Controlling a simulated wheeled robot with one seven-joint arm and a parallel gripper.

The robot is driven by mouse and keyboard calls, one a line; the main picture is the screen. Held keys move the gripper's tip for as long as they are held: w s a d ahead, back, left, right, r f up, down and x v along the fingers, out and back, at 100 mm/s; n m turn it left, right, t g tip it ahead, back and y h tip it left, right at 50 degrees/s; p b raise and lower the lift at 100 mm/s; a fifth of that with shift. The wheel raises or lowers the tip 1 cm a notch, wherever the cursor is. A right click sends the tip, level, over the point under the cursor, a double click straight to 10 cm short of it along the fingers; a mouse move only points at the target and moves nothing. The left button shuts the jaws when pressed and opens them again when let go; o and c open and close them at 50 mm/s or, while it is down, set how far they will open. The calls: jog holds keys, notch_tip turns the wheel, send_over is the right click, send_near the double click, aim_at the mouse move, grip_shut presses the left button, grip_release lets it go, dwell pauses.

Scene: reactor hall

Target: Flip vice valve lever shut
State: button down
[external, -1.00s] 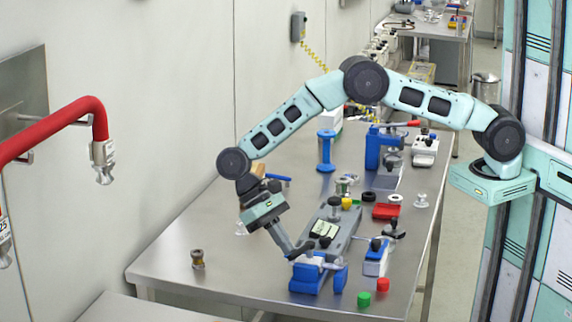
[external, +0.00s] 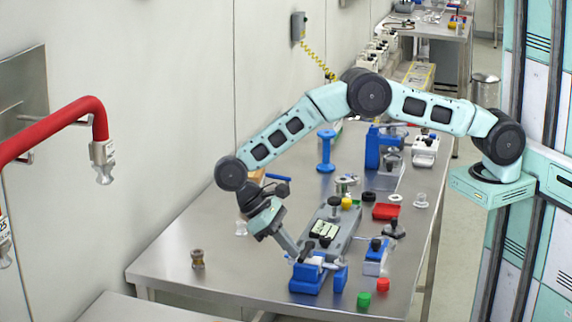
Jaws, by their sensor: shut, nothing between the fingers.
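The blue vice (external: 307,284) stands at the near end of the bench, with a pale block (external: 315,261) between its jaws. A small dark piece beside the block looks like the valve lever (external: 307,251); its exact angle is too small to tell. My gripper (external: 296,254) is shut and empty. It reaches down from the upper left, with its fingertips close to the lever at the vice's left side. I cannot tell whether they touch. The fingers hide part of the vice's back left.
A grey plate with a display (external: 324,229) lies just behind the vice. A smaller blue-and-white device (external: 375,257), a green cap (external: 364,300) and a red cap (external: 383,285) stand to its right. A brass fitting (external: 197,259) stands alone at left, with clear bench between.

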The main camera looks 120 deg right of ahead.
jog(key=b+v, duration=0.2)
jog(key=v, duration=0.5)
jog(key=shift+r, duration=0.2)
jog(key=shift+w+d, duration=0.1)
jog(key=shift+d, duration=0.05)
dwell(0.5)
